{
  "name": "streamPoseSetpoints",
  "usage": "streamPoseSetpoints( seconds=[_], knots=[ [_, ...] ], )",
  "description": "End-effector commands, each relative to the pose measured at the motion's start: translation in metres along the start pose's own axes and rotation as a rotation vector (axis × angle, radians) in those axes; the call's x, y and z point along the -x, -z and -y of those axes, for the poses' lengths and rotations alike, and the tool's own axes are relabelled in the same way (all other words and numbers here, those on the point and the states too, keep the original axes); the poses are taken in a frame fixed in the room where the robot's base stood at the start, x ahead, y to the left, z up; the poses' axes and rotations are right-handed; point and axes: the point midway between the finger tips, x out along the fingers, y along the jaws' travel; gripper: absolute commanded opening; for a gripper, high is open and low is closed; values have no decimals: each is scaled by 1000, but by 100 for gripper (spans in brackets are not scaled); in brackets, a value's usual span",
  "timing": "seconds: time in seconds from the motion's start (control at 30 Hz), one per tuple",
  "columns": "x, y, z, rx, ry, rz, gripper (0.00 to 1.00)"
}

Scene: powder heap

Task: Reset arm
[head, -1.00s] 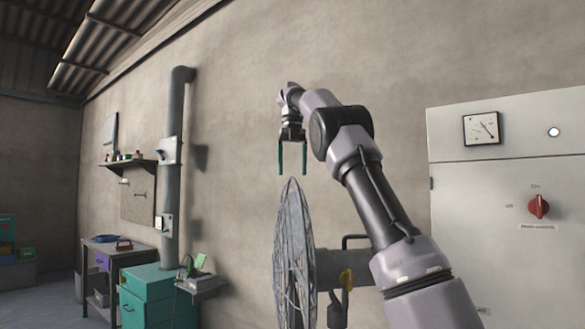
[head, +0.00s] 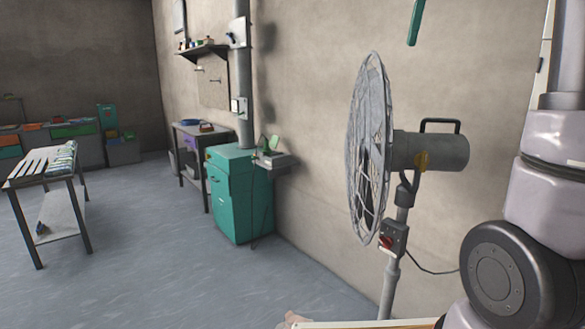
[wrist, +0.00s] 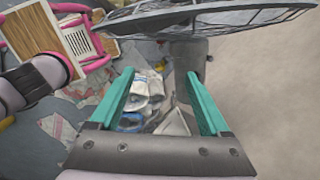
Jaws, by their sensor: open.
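My gripper (wrist: 158,76) is open in the wrist view, its two teal fingers spread with nothing held between them. In the head view only part of one teal finger (head: 415,20) shows at the top edge; the rest is cut off. My arm runs along the right side of the head view. The grey pedestal fan (head: 370,150) stands to the left of my arm, below the finger in the picture. Its wire grille (wrist: 210,20) crosses the top of the wrist view, beyond the fingertips.
A green cabinet (head: 238,195) stands against the wall. A dark side table (head: 200,135) and a workbench (head: 45,185) are farther left, with clear floor between. In the wrist view, blurred whitish and blue items (wrist: 148,100) lie below, and a pink-framed object (wrist: 70,35) is upper left.

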Motion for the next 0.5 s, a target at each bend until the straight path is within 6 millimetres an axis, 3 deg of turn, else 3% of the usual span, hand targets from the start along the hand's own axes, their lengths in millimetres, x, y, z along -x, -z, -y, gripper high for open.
streamPoseSetpoints(
  seconds=[0.03, 0.27, 0.5],
  knots=[
    [-2, 7, -22, 129, 25, 22, 80],
    [-42, 24, -110, 761, 198, 67, 80],
    [-103, 38, -192, 1288, 400, -9, 80]
  ],
)
